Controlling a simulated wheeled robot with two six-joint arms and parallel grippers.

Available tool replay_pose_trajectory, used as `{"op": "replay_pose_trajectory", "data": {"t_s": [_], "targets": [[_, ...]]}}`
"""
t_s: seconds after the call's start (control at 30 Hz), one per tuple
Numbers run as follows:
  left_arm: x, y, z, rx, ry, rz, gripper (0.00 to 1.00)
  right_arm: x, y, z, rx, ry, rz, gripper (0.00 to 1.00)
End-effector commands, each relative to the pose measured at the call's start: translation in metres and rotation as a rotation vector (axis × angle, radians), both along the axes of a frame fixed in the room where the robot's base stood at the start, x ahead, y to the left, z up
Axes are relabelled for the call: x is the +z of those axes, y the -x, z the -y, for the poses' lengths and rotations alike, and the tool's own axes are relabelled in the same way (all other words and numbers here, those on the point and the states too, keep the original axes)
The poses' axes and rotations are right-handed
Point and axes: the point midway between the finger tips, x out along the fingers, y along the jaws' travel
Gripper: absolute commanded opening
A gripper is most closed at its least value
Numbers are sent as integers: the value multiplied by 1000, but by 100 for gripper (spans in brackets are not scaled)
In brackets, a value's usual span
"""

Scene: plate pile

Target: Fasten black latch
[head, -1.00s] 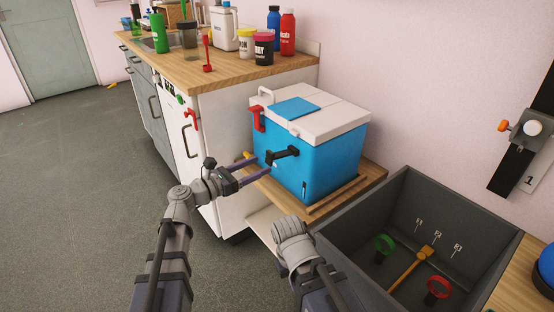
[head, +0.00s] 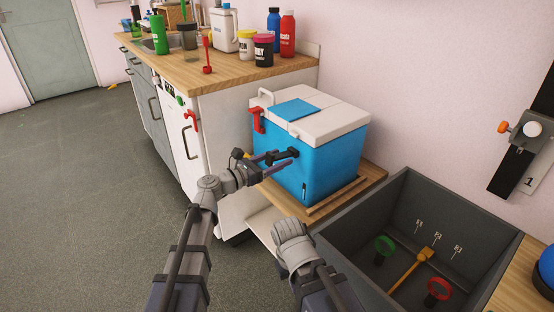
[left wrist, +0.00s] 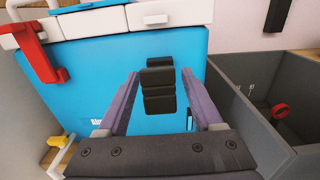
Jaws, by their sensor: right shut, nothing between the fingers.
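The black latch (head: 283,155) juts out from the front of the blue cooler box (head: 330,160), below its white lid (head: 335,115). The lid lies on the box. In the left wrist view the latch (left wrist: 160,85) stands upright in the middle, between my fingers. My left gripper (left wrist: 160,74) is open, one finger on each side of the latch with a visible gap to each. In the head view my left gripper (head: 284,157) reaches the latch from the front left. My right gripper (head: 293,236) is lower, in front of the box, empty; its fingers are hard to make out.
A red latch (head: 257,118) hangs at the lid's left edge. The box stands on a wooden board (head: 370,178). A grey bin (head: 350,245) with green and red ringed pieces is at the right. A counter (head: 225,75) with bottles and cups stands behind.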

Motion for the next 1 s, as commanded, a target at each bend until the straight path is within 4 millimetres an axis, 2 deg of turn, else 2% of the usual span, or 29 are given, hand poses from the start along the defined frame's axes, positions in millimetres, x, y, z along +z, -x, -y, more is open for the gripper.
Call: {"op": "replay_pose_trajectory", "data": {"t_s": [0.07, 0.6, 1.0], "targets": [[0, 0, 0, 0, 0, 0, 60, 0, 0, 0, 0, 0, 0, 0], [0, 0, 0, 0, 0, 0, 0, 0, 0, 0, 0, 0, 0, 0], [0, 0, 0, 0, 0, 0, 0, 0, 0, 0, 0, 0, 0, 0]]}}
